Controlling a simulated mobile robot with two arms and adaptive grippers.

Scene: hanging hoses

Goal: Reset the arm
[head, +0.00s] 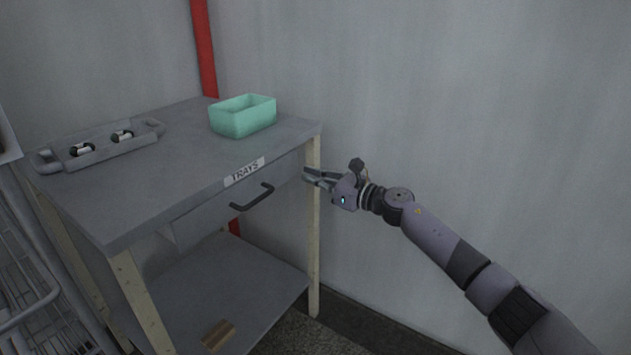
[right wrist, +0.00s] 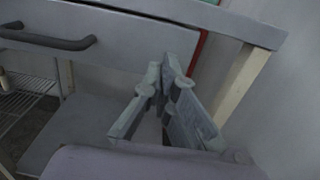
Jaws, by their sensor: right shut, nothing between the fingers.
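My right arm comes in from the right in the head view. Its gripper (head: 308,176) is beside the front right corner of the grey table, to the right of the drawer handle (head: 252,197) and apart from it. The right gripper also shows in the right wrist view (right wrist: 168,68), where its fingertips meet with nothing held between them. In that view the dark handle lies to the left of the fingers. The drawer under the table top looks closed and bears a TRAYS label (head: 245,171). My left gripper is not in view.
On the table (head: 170,165) stand a mint green bin (head: 243,117) and a grey tray (head: 105,145) holding two small black-and-white items. A brown block (head: 218,334) lies on the lower shelf. A wire rack (head: 30,290) stands at the left. The wall is behind; the right side looks clear.

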